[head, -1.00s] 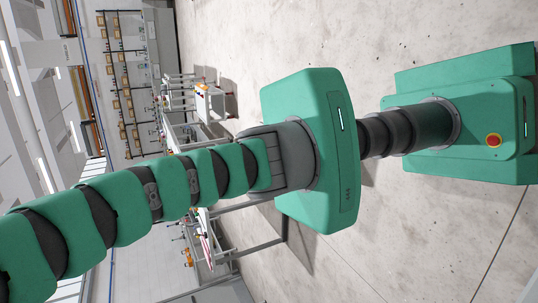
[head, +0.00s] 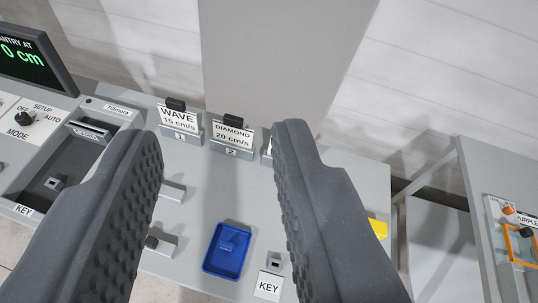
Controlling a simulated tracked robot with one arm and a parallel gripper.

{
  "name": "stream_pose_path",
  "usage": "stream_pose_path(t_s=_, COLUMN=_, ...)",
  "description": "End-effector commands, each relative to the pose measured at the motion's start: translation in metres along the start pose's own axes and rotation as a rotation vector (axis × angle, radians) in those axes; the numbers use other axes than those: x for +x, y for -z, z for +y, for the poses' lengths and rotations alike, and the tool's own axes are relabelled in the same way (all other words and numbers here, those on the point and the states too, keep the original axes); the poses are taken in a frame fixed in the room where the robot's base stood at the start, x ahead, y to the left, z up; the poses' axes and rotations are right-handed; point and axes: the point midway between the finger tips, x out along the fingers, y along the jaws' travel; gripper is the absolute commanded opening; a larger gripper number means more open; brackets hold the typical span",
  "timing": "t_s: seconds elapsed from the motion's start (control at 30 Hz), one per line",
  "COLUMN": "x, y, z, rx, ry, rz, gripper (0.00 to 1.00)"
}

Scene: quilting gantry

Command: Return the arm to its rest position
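My gripper (head: 220,148) is open, with its two dark grey ribbed fingers spread wide. No object shows between the finger pads. The fingers hang over a light grey control console, and the console's face (head: 200,215) shows between them. The rest of my arm is out of view now.
A blue tray (head: 228,250), KEY-labelled sockets, and the WAVE (head: 178,119) and DIAMOND (head: 232,133) card holders are on the console. A display (head: 32,58) stands at upper left, beside a mode knob (head: 26,117). A grey panel (head: 280,60) rises behind. Another table (head: 500,190) is at right.

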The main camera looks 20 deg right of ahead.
Motion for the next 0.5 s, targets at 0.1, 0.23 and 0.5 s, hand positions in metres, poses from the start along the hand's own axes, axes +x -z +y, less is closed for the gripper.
stream_pose_path(t_s=0.1, x=-0.027, y=0.017, z=-0.001, rx=0.069, ry=-0.013, rz=0.08, gripper=0.34)
stream_pose_path(t_s=0.23, x=-0.038, y=0.023, z=-0.006, rx=0.104, ry=-0.016, rz=0.113, gripper=0.34)
stream_pose_path(t_s=0.5, x=-0.039, y=0.024, z=-0.005, rx=0.11, ry=-0.017, rz=0.117, gripper=0.34)
